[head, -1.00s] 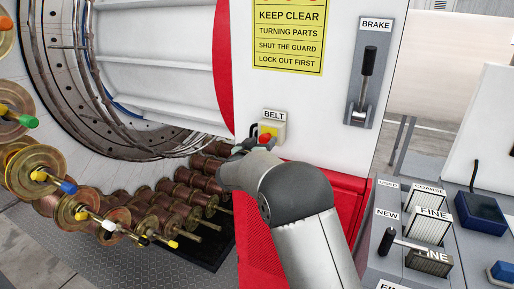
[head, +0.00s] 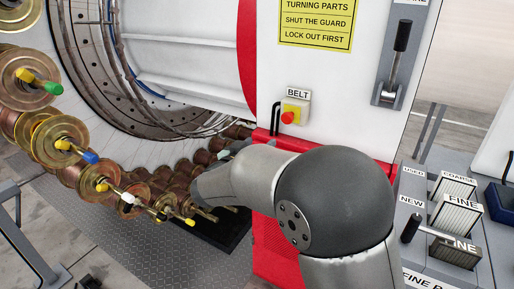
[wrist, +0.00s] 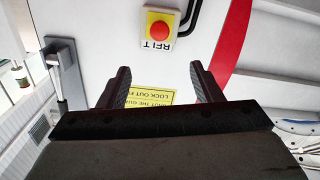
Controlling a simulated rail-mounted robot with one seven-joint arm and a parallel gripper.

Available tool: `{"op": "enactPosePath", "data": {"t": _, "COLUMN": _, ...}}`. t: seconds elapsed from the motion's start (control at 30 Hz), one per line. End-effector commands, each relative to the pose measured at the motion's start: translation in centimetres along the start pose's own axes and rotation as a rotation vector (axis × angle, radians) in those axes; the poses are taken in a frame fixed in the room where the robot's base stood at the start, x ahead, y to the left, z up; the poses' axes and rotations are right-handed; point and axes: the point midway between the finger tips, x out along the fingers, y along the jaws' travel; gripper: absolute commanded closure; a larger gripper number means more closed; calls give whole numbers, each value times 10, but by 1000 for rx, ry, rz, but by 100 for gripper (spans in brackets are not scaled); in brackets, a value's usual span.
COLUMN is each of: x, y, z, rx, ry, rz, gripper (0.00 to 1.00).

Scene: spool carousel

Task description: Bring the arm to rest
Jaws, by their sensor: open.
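My gripper (wrist: 160,82) is open and empty in the wrist view, with its two dark fingers apart in front of the white machine panel. The red belt button (wrist: 159,31) on its yellow box lies beyond the fingertips, with a clear gap in the picture. In the head view the belt button (head: 288,117) is uncovered. My grey arm reaches in below it toward the spools, and its links hide most of the gripper there.
Brass and copper spools (head: 60,140) on spindles stand at the left, close to my wrist in the head view. The brake lever (head: 398,60) is on the panel. Filters (head: 458,210) stand at the right. A yellow warning sign (head: 316,22) is above the button.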

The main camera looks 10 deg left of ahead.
Motion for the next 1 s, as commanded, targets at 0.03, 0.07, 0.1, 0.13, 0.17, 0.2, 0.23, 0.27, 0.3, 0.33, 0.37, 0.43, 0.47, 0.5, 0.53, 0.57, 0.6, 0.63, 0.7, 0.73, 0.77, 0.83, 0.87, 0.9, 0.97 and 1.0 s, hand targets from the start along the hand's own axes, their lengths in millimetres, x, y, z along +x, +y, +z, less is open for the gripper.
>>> {"op": "enactPosePath", "data": {"t": 0.03, "x": -1, "y": 0, "z": 0, "rx": 0, "ry": 0, "rz": 0, "gripper": 41}}
{"op": "enactPosePath", "data": {"t": 0.07, "x": -2, "y": 0, "z": 0, "rx": -1, "ry": 0, "rz": 0, "gripper": 41}}
{"op": "enactPosePath", "data": {"t": 0.1, "x": -2, "y": 0, "z": 0, "rx": -1, "ry": 0, "rz": 0, "gripper": 41}}
{"op": "enactPosePath", "data": {"t": 0.13, "x": -2, "y": 0, "z": 0, "rx": -1, "ry": 0, "rz": 0, "gripper": 41}}
{"op": "enactPosePath", "data": {"t": 0.17, "x": -2, "y": 0, "z": 0, "rx": -1, "ry": 0, "rz": 0, "gripper": 41}}
{"op": "enactPosePath", "data": {"t": 0.2, "x": -2, "y": 0, "z": 0, "rx": -1, "ry": 0, "rz": 0, "gripper": 41}}
{"op": "enactPosePath", "data": {"t": 0.23, "x": -2, "y": 0, "z": 0, "rx": -1, "ry": 0, "rz": 0, "gripper": 41}}
{"op": "enactPosePath", "data": {"t": 0.27, "x": -1, "y": 0, "z": 0, "rx": -1, "ry": 0, "rz": 0, "gripper": 41}}
{"op": "enactPosePath", "data": {"t": 0.3, "x": -1, "y": 0, "z": 0, "rx": -1, "ry": 0, "rz": 0, "gripper": 41}}
{"op": "enactPosePath", "data": {"t": 0.33, "x": -1, "y": 0, "z": 0, "rx": -1, "ry": 0, "rz": 0, "gripper": 41}}
{"op": "enactPosePath", "data": {"t": 0.37, "x": -1, "y": 0, "z": 0, "rx": -1, "ry": 0, "rz": 0, "gripper": 41}}
{"op": "enactPosePath", "data": {"t": 0.43, "x": 6, "y": 5, "z": -3, "rx": 16, "ry": -5, "rz": -40, "gripper": 41}}
{"op": "enactPosePath", "data": {"t": 0.47, "x": 9, "y": 8, "z": -5, "rx": 30, "ry": -8, "rz": -70, "gripper": 41}}
{"op": "enactPosePath", "data": {"t": 0.5, "x": 15, "y": 12, "z": -6, "rx": 48, "ry": -19, "rz": -122, "gripper": 41}}
{"op": "enactPosePath", "data": {"t": 0.53, "x": 18, "y": 16, "z": -7, "rx": 62, "ry": -31, "rz": -169, "gripper": 41}}
{"op": "enactPosePath", "data": {"t": 0.57, "x": 21, "y": 21, "z": -7, "rx": 77, "ry": -48, "rz": -221, "gripper": 41}}
{"op": "enactPosePath", "data": {"t": 0.6, "x": 23, "y": 28, "z": -5, "rx": 93, "ry": -78, "rz": -295, "gripper": 41}}
{"op": "enactPosePath", "data": {"t": 0.63, "x": 23, "y": 35, "z": -2, "rx": 103, "ry": -109, "rz": -351, "gripper": 41}}
{"op": "enactPosePath", "data": {"t": 0.7, "x": 16, "y": 54, "z": 10, "rx": 115, "ry": -203, "rz": -476, "gripper": 41}}
{"op": "enactPosePath", "data": {"t": 0.73, "x": 11, "y": 63, "z": 18, "rx": 114, "ry": -252, "rz": -522, "gripper": 41}}
{"op": "enactPosePath", "data": {"t": 0.77, "x": 4, "y": 73, "z": 28, "rx": 111, "ry": -306, "rz": -564, "gripper": 41}}
{"op": "enactPosePath", "data": {"t": 0.83, "x": -18, "y": 101, "z": 53, "rx": 95, "ry": -451, "rz": -641, "gripper": 41}}
{"op": "enactPosePath", "data": {"t": 0.87, "x": -29, "y": 115, "z": 66, "rx": 86, "ry": -520, "rz": -663, "gripper": 41}}
{"op": "enactPosePath", "data": {"t": 0.9, "x": -46, "y": 135, "z": 84, "rx": 71, "ry": -617, "rz": -683, "gripper": 41}}
{"op": "enactPosePath", "data": {"t": 0.97, "x": -71, "y": 164, "z": 109, "rx": 47, "ry": -758, "rz": -693, "gripper": 41}}
{"op": "enactPosePath", "data": {"t": 1.0, "x": -89, "y": 184, "z": 124, "rx": 32, "ry": -849, "rz": -688, "gripper": 41}}
